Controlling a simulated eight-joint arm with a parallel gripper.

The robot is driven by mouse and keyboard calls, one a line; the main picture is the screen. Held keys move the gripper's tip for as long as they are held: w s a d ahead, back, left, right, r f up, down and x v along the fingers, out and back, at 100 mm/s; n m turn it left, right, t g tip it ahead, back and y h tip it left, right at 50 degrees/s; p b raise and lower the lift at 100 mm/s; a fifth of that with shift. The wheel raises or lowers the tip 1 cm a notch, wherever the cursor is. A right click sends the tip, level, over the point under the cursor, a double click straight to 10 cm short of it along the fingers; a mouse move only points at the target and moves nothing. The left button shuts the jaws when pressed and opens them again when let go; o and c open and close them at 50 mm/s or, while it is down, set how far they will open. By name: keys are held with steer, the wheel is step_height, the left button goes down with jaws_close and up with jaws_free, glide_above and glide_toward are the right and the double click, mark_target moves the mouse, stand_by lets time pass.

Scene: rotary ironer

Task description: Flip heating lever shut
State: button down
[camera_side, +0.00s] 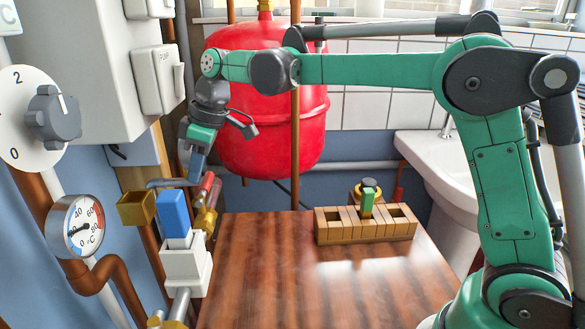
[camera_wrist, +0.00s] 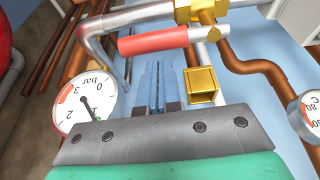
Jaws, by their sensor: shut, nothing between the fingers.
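A lever with a red grip (camera_side: 202,190) sits by a brass valve (camera_side: 207,221) on the pipework, left of the wooden table. I take it to be the heating lever. In the wrist view its red grip (camera_wrist: 152,41) runs across the picture, roughly in line with the pipe, beside the brass fitting (camera_wrist: 205,9). My gripper (camera_side: 194,172) points down just above and beside the lever. In the wrist view its blue-grey fingers (camera_wrist: 155,82) are together and empty, just below the red grip. I cannot tell whether they touch it.
A brass square-ended part (camera_side: 138,208) and a blue block on a white fitting (camera_side: 175,213) stand close left of my gripper. Gauges (camera_side: 76,227) and (camera_wrist: 85,102), copper pipes and a red tank (camera_side: 265,130) surround it. The table (camera_side: 300,275) is mostly clear; a wooden slotted block (camera_side: 365,232) sits behind.

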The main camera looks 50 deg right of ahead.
steer(key=shift+s+d+m+h, duration=0.2)
steer(key=shift+d+m+h, duration=0.15)
steer(key=shift+m, duration=0.65)
steer(key=shift+s+d+m+t, duration=0.25)
steer(key=shift+m+t, duration=0.15)
steer(key=shift+m, duration=0.4)
steer(key=s+m+h, duration=0.1)
steer(key=m, duration=0.3)
steer(key=s+m+h, duration=0.2)
steer(key=m, duration=0.2)
steer(key=s+d+m+h, duration=0.1)
steer(key=s+m, duration=0.1)
steer(key=m, duration=0.2)
steer(key=shift+d, duration=0.1)
steer(key=shift+s+d, duration=0.35)
steer(key=shift+d, duration=0.2)
steer(key=shift+r, duration=0.15)
